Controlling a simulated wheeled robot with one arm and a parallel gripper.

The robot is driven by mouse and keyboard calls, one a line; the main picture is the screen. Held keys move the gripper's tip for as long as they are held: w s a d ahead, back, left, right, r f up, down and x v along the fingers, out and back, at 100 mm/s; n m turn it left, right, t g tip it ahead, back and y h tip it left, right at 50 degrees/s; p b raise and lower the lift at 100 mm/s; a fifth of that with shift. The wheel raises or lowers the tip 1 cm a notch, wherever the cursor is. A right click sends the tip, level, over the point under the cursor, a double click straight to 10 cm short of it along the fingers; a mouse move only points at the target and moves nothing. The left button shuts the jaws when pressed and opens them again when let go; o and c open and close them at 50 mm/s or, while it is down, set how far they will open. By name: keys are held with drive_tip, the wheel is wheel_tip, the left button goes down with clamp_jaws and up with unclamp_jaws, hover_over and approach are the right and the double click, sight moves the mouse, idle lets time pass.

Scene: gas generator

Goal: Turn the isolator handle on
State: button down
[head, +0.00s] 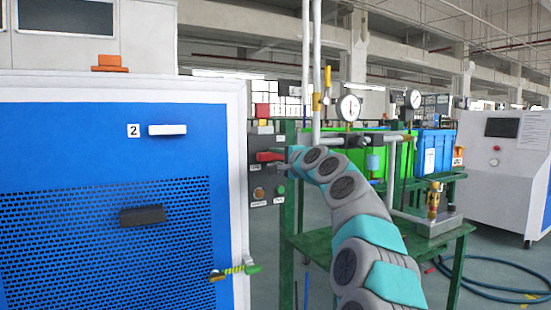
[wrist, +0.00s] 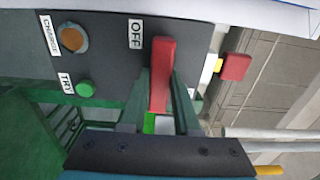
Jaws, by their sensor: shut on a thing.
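The isolator handle is a red bar (wrist: 162,60) on a dark control panel (wrist: 105,50). In the head view the handle (head: 269,156) lies about level, near the middle of the panel (head: 262,140). In the wrist view a white OFF label (wrist: 136,32) sits beside the handle, and a partly hidden green and white patch shows by its near end. My gripper (wrist: 162,78) has one finger along each side of the handle and is shut on it. In the head view my gripper (head: 286,156) is small and partly hidden by my arm, coming in from the right.
An amber button (wrist: 72,39) and a green button (wrist: 84,88) are on the same panel. A red block (wrist: 235,67) stands out beyond it. The blue cabinet (head: 110,160) is left of the panel. A green table (head: 320,246) with pipes and gauges is at right.

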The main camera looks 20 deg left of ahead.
drive_tip(key=shift+f+n, duration=0.15)
drive_tip(key=shift+n, duration=0.15)
drive_tip(key=n+b, duration=0.1)
drive_tip(key=n, duration=0.1)
drive_tip(key=n+b, duration=0.2)
drive_tip(key=shift+w+f+n, duration=0.1)
drive_tip(key=shift+f+n, duration=0.1)
drive_tip(key=shift+n, duration=0.1)
drive_tip(key=n+b, duration=0.1)
drive_tip(key=n, duration=0.2)
drive_tip(key=shift+r, duration=0.15)
drive_tip(key=shift+n, duration=1.1)
drive_tip(key=n, duration=0.2)
drive_tip(key=shift+d+r+n, duration=0.1)
drive_tip(key=shift+r+n, duration=0.05)
drive_tip(key=shift+n, duration=0.15)
drive_tip(key=shift+n+p, duration=1.35)
drive_tip(key=shift+n, duration=1.15)
